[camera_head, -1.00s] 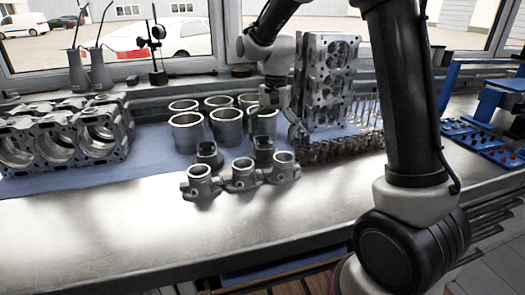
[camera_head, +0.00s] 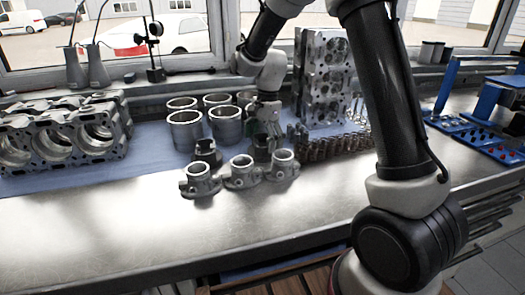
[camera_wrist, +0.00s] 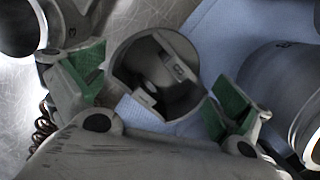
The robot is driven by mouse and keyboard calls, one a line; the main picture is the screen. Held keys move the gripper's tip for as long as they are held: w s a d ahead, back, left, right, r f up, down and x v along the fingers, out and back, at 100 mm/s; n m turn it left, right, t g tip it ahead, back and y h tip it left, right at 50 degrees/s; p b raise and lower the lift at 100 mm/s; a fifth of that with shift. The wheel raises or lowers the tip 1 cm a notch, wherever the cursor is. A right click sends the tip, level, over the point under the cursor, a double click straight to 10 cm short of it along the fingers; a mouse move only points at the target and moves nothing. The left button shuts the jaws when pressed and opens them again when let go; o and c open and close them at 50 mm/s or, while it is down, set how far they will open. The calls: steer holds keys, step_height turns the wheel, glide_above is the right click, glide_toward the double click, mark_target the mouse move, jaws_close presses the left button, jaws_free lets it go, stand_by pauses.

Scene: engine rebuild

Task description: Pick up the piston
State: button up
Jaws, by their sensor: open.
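A grey hollow piston (camera_wrist: 140,62) lies between my gripper's fingers in the wrist view, its open interior facing the camera. My gripper (camera_wrist: 156,92) is open, with green pads on either side of the piston and apparent gaps to it. In the head view, my gripper (camera_head: 266,122) points down over the piston (camera_head: 263,153), which it partly hides behind the front row of housings. A second piston (camera_head: 207,153) stands to its left, not held. I cannot tell how far down the fingers reach around the piston.
Three grey flanged housings (camera_head: 241,173) stand just in front. Several cylinder liners (camera_head: 186,131) are behind and left, one close by in the wrist view (camera_wrist: 280,85). A row of springs (camera_head: 330,146) and an upright cylinder head (camera_head: 322,80) are right. The front bench (camera_head: 110,215) is clear.

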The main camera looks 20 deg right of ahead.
steer(key=shift+f, duration=0.2)
steer(key=shift+c, duration=0.2)
steer(key=shift+r, duration=0.1)
steer(key=c, duration=1.1)
